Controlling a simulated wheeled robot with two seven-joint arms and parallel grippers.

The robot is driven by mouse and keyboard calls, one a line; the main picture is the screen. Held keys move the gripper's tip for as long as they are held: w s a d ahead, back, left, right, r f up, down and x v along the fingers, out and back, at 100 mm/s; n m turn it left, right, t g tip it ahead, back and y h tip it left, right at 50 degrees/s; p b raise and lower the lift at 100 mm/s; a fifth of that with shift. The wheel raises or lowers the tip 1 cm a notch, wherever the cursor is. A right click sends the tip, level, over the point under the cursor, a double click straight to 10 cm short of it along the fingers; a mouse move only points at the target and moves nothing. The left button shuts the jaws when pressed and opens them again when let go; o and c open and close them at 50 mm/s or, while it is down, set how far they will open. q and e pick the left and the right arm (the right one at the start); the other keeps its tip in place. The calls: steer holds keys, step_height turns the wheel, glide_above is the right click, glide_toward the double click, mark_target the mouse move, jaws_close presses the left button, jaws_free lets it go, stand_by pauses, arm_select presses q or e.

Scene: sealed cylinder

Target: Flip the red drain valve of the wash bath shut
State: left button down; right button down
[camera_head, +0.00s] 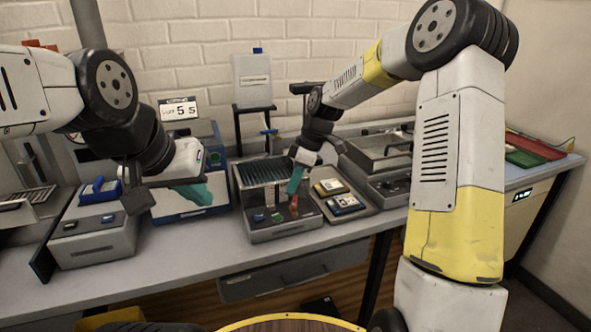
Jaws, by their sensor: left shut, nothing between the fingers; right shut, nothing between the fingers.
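The metal bath (240,205), which looks like the wash bath, stands on the bench near the middle, with dark ribbed contents inside. A small red part (294,211), which looks like the drain valve, shows at its front right. Its exact position, open or shut, is too small to tell. My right gripper (294,184) has teal fingers, shut and empty, pointing down over the bath's right side just above the red part. Whether they touch it I cannot tell. My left gripper (198,194) is shut and empty, left of the bath, in front of a blue-and-white device.
A tray with yellow and blue items (338,195) sits right of the bath. A grey box with a blue-handled item (98,190) stands at the left. A white container (252,80) on a stand is behind. Red and green trays (535,145) lie far right. The bench's front strip is clear.

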steer(key=shift+x, duration=1.55)
steer(key=shift+d+m+t, duration=0.25)
steer(key=shift+m+t, duration=0.05)
steer(key=shift+m, duration=0.4)
steer(key=m, duration=0.1)
steer(key=d+m+t, duration=0.1)
steer(key=m, duration=0.1)
steer(key=shift+m+h, duration=0.3)
steer(key=m, duration=0.1)
steer(key=d+m, duration=0.1)
steer(key=m, duration=0.1)
steer(key=m+t+h, duration=0.1)
steer(key=m, duration=0.1)
steer(key=shift+s+d, duration=0.3)
steer(key=shift+d+m, duration=0.15)
steer(key=shift+m, duration=0.15)
steer(key=shift+d, duration=0.1)
